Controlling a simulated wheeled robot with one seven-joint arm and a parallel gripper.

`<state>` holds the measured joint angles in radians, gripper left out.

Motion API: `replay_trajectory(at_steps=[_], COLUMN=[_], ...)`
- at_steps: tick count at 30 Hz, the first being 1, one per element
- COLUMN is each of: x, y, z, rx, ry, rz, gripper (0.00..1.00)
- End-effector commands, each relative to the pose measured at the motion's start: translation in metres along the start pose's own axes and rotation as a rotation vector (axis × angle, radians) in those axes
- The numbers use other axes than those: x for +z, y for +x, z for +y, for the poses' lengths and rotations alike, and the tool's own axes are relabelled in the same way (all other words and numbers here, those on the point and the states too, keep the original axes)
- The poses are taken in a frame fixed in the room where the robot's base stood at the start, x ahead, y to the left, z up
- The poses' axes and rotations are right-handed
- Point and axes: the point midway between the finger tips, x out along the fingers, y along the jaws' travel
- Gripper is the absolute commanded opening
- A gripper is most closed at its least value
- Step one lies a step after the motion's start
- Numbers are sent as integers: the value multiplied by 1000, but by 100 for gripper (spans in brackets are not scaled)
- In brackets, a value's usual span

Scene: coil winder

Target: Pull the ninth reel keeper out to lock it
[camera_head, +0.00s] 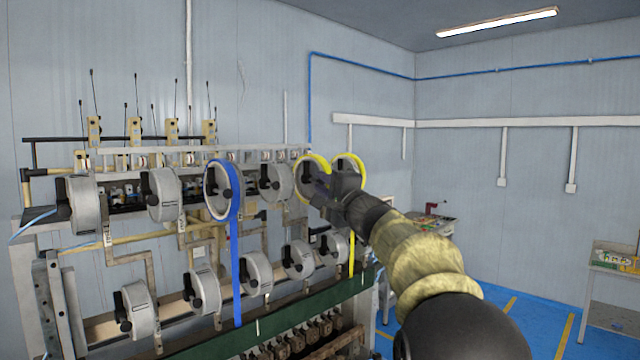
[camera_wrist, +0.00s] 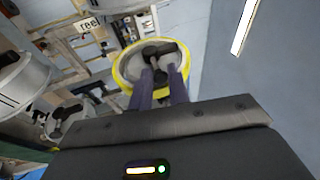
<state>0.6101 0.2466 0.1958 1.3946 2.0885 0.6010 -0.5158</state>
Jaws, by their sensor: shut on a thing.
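In the wrist view, a reel with a yellow rim (camera_wrist: 124,72) carries a black keeper (camera_wrist: 160,50) at its centre. My gripper (camera_wrist: 161,76) has its two purple-grey fingers at the keeper, shut on it. In the head view my gripper (camera_head: 326,190) is at the right end of the upper reel row, by two yellow-rimmed reels (camera_head: 307,163). The other one (camera_head: 361,163) is just to the right. My gripper hides part of them and the keeper, and I cannot tell the reel's number.
A blue-rimmed reel (camera_head: 209,175) with a hanging blue strip (camera_head: 236,270) and several grey reels (camera_head: 163,210) with black keepers stand to the left. More grey reels (camera_head: 259,272) fill the lower row. Blue floor (camera_head: 510,310) is open at the right.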

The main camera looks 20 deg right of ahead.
Motion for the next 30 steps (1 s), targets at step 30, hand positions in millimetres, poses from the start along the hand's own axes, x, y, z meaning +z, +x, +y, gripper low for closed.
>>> replay_trajectory(at_steps=[30], x=[-4], y=[-13], z=[-3], rx=[1], ry=[0], rz=[1], gripper=[32])
